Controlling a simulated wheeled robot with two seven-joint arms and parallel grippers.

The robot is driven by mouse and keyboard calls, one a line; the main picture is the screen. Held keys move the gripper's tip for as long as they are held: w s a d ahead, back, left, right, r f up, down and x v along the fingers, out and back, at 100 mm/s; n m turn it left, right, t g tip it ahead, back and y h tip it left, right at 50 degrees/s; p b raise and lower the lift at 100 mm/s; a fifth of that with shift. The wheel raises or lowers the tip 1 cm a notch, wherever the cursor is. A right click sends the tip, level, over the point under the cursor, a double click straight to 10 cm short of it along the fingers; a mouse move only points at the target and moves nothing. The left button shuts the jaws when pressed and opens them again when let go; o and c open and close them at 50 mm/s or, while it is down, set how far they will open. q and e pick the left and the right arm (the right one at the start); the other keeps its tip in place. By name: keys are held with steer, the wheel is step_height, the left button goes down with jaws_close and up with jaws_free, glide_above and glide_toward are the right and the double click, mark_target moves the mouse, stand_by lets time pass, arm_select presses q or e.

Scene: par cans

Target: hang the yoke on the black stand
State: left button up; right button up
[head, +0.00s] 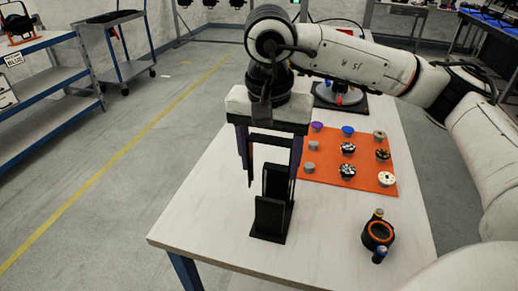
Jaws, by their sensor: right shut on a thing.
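The black stand (270,218) is upright on the white table, with a tall back plate and a lower front plate. My right gripper (270,160) points down just above and behind it in the head view. It is shut on the yoke (268,138), a thin dark frame whose bar spans between the fingers and whose leg hangs at the left. The yoke overlaps the top of the stand in the picture; I cannot tell if they touch. My left gripper is not in view.
An orange mat (325,178) holds several small round parts, right of the stand. A black can with an orange ring (378,235) and side knobs lies at the front right. A dark base (340,100) stands at the table's back. The table's front left is clear.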

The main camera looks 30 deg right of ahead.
mark_target(270, 200)
steer(key=shift+s+f+b, duration=0.2)
steer(key=shift+f+b, duration=0.15)
steer(key=shift+f, duration=0.25)
steer(key=shift+s+f+b, duration=0.15)
steer(key=shift+f+b, duration=0.15)
steer(key=shift+f, duration=0.3)
step_height(270, 200, down, 3)
steer(key=shift+r+b, duration=0.1)
steer(key=shift+b, duration=1.05)
steer(key=shift+f+b, duration=0.7)
steer(key=shift+f, duration=0.1)
step_height(270, 200, down, 4)
steer(key=b, duration=0.3)
steer(key=shift+w+f+b, duration=0.1)
steer(key=shift+b, duration=0.3)
step_height(270, 200, down, 3)
steer(key=b, duration=0.3)
steer(key=shift+f, duration=0.2)
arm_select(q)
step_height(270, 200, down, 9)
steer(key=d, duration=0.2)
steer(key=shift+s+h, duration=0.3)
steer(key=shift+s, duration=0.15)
arm_select(e)
steer(key=shift+f, duration=0.25)
arm_select(q)
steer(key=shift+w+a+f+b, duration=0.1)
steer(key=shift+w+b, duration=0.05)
steer(key=shift+b, duration=0.2)
